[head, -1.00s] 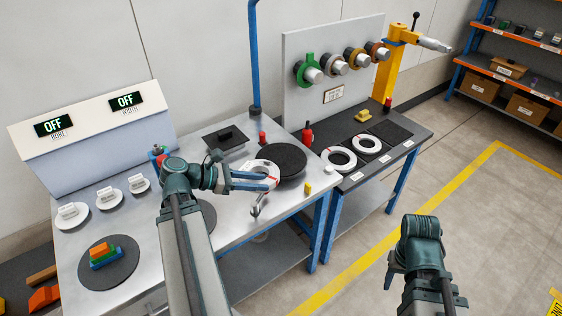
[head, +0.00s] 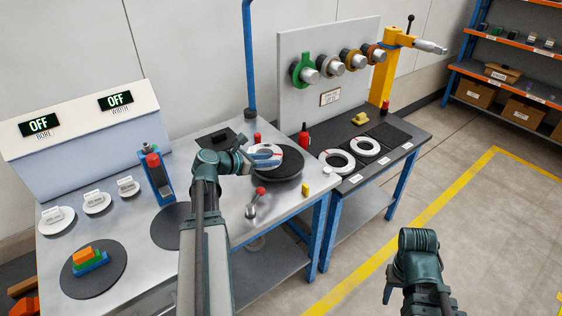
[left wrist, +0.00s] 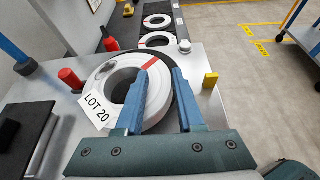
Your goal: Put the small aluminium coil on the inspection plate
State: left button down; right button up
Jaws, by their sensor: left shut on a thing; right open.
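My left gripper (head: 266,157) is shut on a pale silver-white coil (left wrist: 157,95) with a red band and a tag reading LOT 20. It holds the coil over the thick round black plate (head: 290,165) near the right end of the steel bench. The plate's dark edge (left wrist: 184,98) shows beyond the right finger in the left wrist view. I cannot tell whether the coil touches the plate. My right gripper (head: 390,292) is open and empty, over the floor right of the bench.
Two pale coils (head: 337,162) lie on the dark side table. A red-knobbed lever (head: 256,200) and a yellow block (head: 306,190) stand near the bench front. Red-topped items (head: 303,135) stand behind. Stacked coloured blocks (head: 88,258) sit on a flat black disc at left.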

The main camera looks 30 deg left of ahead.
aim_at(281, 160)
pick_arm(q)
jog(key=w, duration=0.4)
jog(key=w+d, duration=0.1)
jog(key=w, duration=0.1)
jog(key=shift+w+f, duration=0.3)
notch_tip(281, 160, down, 4)
jog(key=b, duration=0.4)
jog(key=shift+r, duration=0.25)
jog(key=c, duration=0.5)
grip_release()
